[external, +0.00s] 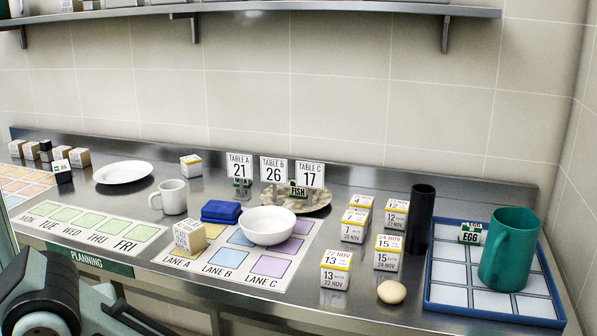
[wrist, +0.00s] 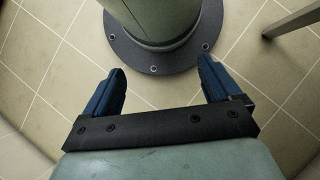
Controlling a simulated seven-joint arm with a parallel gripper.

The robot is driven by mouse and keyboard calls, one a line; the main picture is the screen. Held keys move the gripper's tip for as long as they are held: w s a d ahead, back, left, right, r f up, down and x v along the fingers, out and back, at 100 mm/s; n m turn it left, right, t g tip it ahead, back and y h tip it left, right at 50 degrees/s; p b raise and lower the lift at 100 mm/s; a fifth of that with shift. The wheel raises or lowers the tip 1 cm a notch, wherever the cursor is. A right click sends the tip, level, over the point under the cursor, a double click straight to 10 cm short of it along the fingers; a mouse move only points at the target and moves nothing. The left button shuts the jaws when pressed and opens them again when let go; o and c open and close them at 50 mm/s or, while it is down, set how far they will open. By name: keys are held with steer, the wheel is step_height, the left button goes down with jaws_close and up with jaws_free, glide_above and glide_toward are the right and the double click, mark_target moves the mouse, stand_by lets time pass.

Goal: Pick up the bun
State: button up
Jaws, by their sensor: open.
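The bun (external: 391,292) is a small, round, pale tan piece on the steel counter at the front right. It lies just left of the blue-rimmed tray and in front of the date cubes, with nothing on it. My gripper (wrist: 163,88) shows in the wrist view with its two blue fingers apart and nothing between them. It points down at the tiled floor and my own base, away from the counter. In the external view my arm is at the lower left, far from the bun; the fingers do not show there.
Date cubes (external: 335,269) stand behind and left of the bun. A black cylinder (external: 420,218) and a blue-rimmed tray (external: 490,317) with a teal mug (external: 509,250) are close by on the right. A white bowl (external: 268,226) stands mid-counter. A shelf (external: 300,8) runs above.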

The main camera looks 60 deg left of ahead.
steer(key=w+d+r+m+t+y, duration=0.1)
steer(key=w+d+r+m+t, duration=0.15)
steer(key=w+d+r, duration=0.6)
steer(key=w+d+r+m+t, duration=0.1)
steer(key=w+r+m, duration=0.25)
steer(key=w, duration=1.05)
steer(key=w+d+r+m+t, duration=0.15)
steer(key=w+d+r, duration=0.3)
steer(key=r, duration=0.45)
steer(key=w+d+r+m+t, duration=0.1)
steer(key=w+d+r+m, duration=0.1)
steer(key=w+d+r, duration=0.35)
steer(key=w+d+r+m+t, duration=0.25)
steer(key=d+r, duration=0.35)
steer(key=r, duration=0.5)
step_height(320, 180, up, 21)
steer(key=m+g+h, duration=0.1)
steer(key=m+g, duration=0.1)
steer(key=m, duration=0.2)
glide_above(393, 286)
steer(key=shift+f, duration=6.25)
